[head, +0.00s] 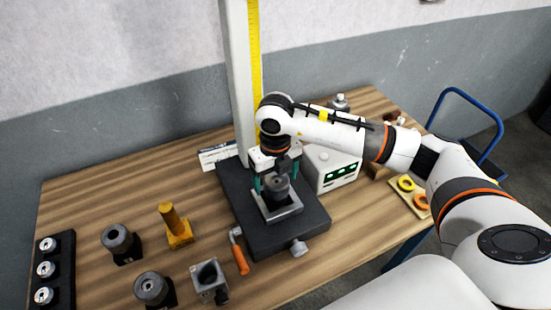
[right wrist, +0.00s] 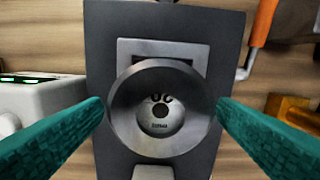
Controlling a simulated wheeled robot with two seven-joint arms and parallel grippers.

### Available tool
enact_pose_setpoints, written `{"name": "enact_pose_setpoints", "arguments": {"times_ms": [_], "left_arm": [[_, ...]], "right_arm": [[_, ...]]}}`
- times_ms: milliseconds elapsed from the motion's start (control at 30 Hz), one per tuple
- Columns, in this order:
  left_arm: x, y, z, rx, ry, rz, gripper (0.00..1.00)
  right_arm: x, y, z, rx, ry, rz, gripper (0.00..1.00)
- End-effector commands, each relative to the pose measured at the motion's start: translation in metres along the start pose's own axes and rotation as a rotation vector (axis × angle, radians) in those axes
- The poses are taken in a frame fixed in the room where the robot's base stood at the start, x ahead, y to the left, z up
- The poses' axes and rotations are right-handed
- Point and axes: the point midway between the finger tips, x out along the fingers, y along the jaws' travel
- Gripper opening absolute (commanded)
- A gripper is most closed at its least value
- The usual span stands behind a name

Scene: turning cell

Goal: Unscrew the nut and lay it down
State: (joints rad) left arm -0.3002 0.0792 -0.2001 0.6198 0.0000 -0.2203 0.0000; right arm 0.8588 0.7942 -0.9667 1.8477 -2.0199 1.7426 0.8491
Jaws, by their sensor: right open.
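A round dark grey part with a central hole, which looks like the nut (head: 279,184), sits in a square light grey holder (head: 288,212) on a dark base plate (head: 240,205). In the right wrist view the nut (right wrist: 160,135) shows face on as a wide ring with a recessed centre, in the middle of the picture. My right gripper (head: 275,183) is over it, with its teal fingers open on either side of the nut. In the right wrist view the fingertips (right wrist: 160,106) flank the ring, and I cannot tell if they touch it. My left gripper is not seen.
A tall column with a yellow scale (head: 255,60) rises behind the plate. A white box with green lights (head: 335,170) stands right of it. An orange-handled crank (head: 239,252) sits left. Similar round parts (head: 118,239) and a yellow post (head: 172,222) stand further left, with bare wood between.

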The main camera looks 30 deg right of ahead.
Motion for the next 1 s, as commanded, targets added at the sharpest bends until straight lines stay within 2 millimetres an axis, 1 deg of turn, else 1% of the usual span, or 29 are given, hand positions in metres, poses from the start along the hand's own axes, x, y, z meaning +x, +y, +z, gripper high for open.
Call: {"name": "enact_pose_setpoints", "arguments": {"times_ms": [33,200,433,733,767,867,1000], "left_arm": [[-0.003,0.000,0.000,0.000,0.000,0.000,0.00],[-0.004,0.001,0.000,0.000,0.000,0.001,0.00],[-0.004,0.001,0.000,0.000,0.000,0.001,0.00],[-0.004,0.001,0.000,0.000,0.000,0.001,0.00],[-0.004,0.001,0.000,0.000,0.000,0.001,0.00],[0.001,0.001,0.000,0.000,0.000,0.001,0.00],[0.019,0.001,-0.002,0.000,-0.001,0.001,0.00]], "right_arm": [[0.003,0.000,0.001,-0.001,-0.002,0.000,0.82],[0.011,0.000,0.000,-0.001,0.000,0.000,0.82],[0.011,0.000,0.000,-0.001,0.001,0.000,0.82],[0.011,0.000,0.000,-0.001,0.001,-0.001,0.33],[0.011,0.000,0.000,-0.001,0.001,-0.001,0.30],[0.013,0.000,0.000,-0.026,0.002,-0.001,0.30],[0.017,0.000,-0.001,-0.195,0.005,0.000,0.30]]}}
